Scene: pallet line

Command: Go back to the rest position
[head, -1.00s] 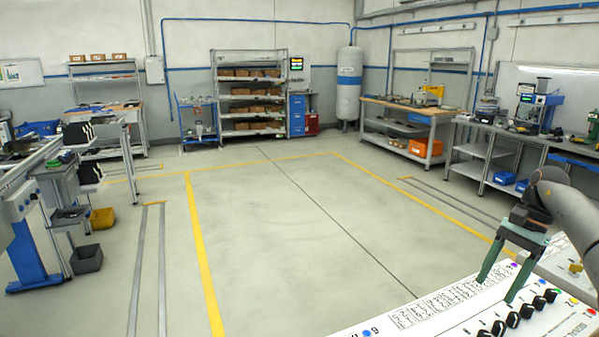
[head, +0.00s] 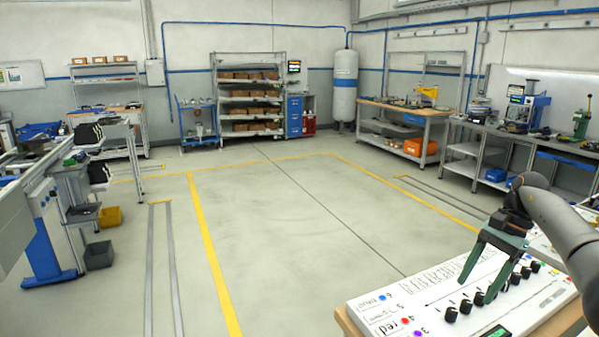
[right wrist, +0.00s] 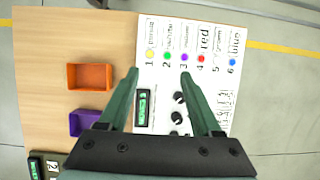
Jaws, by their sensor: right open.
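My right gripper (head: 477,291) is open and empty above a white panel (head: 372,318) at the lower right of the head view. The panel has black knobs, coloured dots and printed labels. In the right wrist view, the two green fingers of the right gripper (right wrist: 159,74) stand apart, with the panel (right wrist: 208,20) below them. My left gripper is not in view.
The panel lies on a wooden tabletop (right wrist: 50,45) with an orange bin (right wrist: 72,78) and a purple bin (right wrist: 75,125). A workbench (head: 425,112) stands at the back right, shelving (head: 249,83) at the back. The floor (head: 290,230) between is clear.

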